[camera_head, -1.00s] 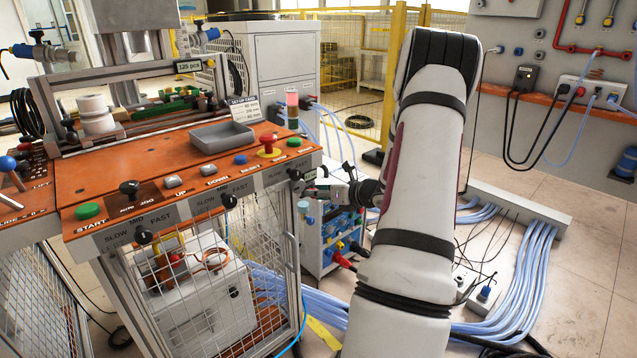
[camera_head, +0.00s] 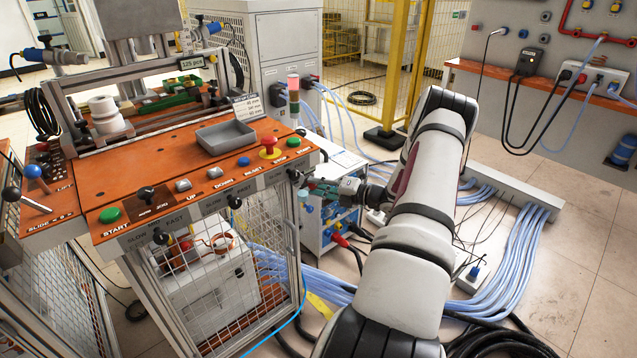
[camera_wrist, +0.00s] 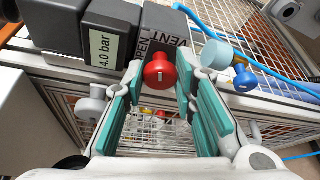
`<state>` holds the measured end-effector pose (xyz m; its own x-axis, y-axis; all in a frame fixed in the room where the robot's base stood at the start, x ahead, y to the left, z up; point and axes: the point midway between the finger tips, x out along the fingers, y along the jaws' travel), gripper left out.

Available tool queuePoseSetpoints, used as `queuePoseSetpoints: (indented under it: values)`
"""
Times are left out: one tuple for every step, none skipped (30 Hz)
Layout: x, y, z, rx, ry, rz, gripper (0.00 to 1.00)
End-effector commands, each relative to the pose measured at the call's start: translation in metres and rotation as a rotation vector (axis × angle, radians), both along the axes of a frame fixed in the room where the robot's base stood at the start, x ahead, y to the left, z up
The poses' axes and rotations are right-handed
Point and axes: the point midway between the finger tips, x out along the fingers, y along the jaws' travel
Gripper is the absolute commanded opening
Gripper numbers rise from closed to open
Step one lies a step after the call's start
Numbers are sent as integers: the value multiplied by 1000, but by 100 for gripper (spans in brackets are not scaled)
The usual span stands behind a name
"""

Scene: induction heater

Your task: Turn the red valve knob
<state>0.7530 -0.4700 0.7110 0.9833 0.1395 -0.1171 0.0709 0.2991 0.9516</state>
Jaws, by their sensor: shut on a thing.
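The red valve knob (camera_wrist: 160,74) is round, with a small white mark, and sits on a dark grey block lettered OPEN and VENT in the wrist view. My gripper (camera_wrist: 160,80) has its teal-padded fingers on both sides of the knob, shut on it.
A block labelled 4.0 bar (camera_wrist: 104,46) stands left of the valve. A light blue knob (camera_wrist: 217,54) and a blue-and-yellow fitting (camera_wrist: 243,78) are close on the right. Wire mesh lies below. Blue hoses (camera_head: 525,255) cover floor at right.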

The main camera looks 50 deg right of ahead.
Motion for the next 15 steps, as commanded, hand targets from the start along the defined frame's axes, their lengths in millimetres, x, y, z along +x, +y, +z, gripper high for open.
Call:
queuePoseSetpoints:
  values:
    - [-1,-2,-1,38,-9,-4,0]
    - [-1,-2,-1,60,-14,-4,0]
    - [-1,-2,-2,90,-20,-4,0]
    - [-1,-2,-2,112,-26,-4,0]
    - [-1,-2,-2,133,-31,-4,0]
    - [-1,-2,-3,157,-37,-5,0]
    - [-1,-3,-3,175,-41,-5,0]
    - [-1,-3,-3,191,-45,-5,0]
    - [-1,-2,-3,213,-51,-5,0]
    - [-1,-2,-3,227,-53,-5,0]
    - [-1,-2,-3,241,-57,-5,0]
    - [-1,-2,-3,256,-61,-5,0]
    - [-1,-2,-4,267,-62,-6,0]
    - [-1,-2,-4,277,-65,-6,0]
    - [-1,-2,-4,287,-67,-5,0]
